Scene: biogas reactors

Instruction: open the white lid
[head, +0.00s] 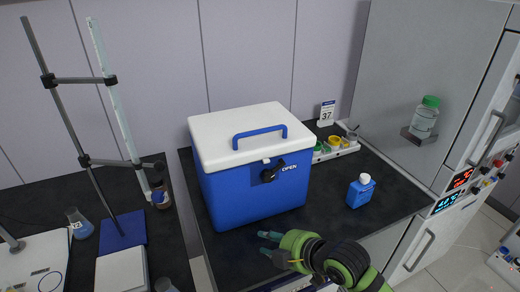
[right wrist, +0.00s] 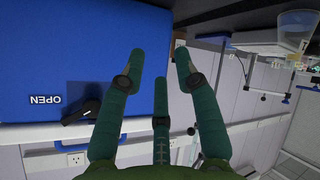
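The white lid (head: 240,135) sits closed on a blue cooler box (head: 250,201) on the dark counter. A blue handle (head: 260,132) arches over the lid. A black latch (head: 272,171) is on the box front beside the word OPEN. My right gripper (head: 267,244) is low in front of the box, below the latch, and apart from it. In the right wrist view, which is upside down, its green fingers (right wrist: 157,62) are spread and empty. The latch (right wrist: 82,113) and lid edge (right wrist: 40,133) also show there. My left gripper is not in view.
A small blue bottle (head: 361,191) with a white cap stands right of the box. A tray of colored cups (head: 335,146) and a sign marked 37 (head: 326,113) are behind. A stand with a glass tube (head: 115,100) is on the left bench. Counter between box and bottle is clear.

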